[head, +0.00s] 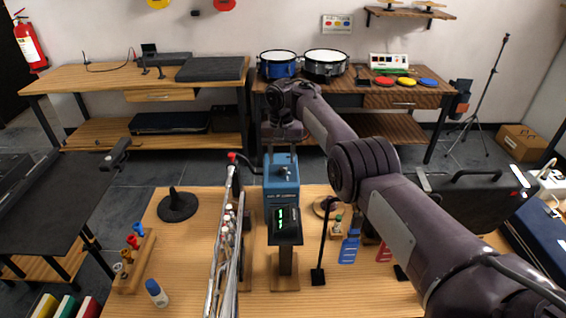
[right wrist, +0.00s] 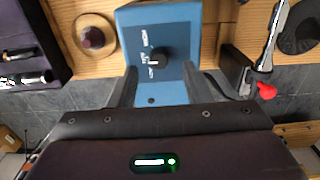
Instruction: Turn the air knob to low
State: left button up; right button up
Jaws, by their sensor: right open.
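The blue instrument box (head: 282,180) stands on the front table, with a dark display with green digits (head: 286,220) in front of it. In the right wrist view, the black air knob (right wrist: 160,59) sits on the blue panel (right wrist: 180,22). A pale mark shows on the knob's left side, and small white labels lie left of it, too small to read surely. My right gripper (right wrist: 160,72) is open, its fingers on either side of the knob near the panel; contact cannot be told.
A metal stand with small bottles (head: 228,235) is close left of the box. A thin black stand (head: 322,245) and a blue tag (head: 349,248) are to its right.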

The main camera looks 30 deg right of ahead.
aim_at(282, 168)
jog(key=f, duration=0.4)
jog(key=shift+w+d, duration=0.15)
jog(key=shift+d, duration=0.1)
jog(key=shift+a+r, duration=0.1)
grip_shut()
